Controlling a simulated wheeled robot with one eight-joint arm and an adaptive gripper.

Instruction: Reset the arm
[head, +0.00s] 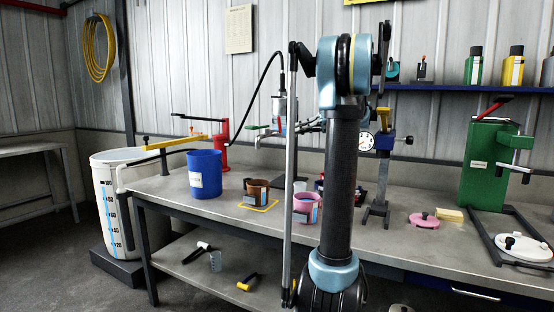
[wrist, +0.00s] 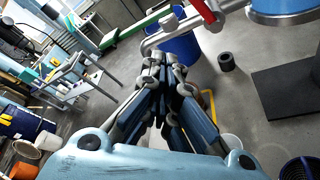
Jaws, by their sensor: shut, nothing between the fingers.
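My arm (head: 338,170) stands upright in the middle of the head view, in front of the bench, with its upper joint high against the wall. I cannot make out my gripper clearly in the head view. In the wrist view my gripper (wrist: 164,72) points away from the camera, its fingers drawn together with nothing between them.
The bench (head: 250,215) holds a blue bucket (head: 204,174), a brown cup (head: 257,190), a pink cup (head: 303,208) and a green press (head: 488,165). A white graduated barrel (head: 120,205) stands at its left end.

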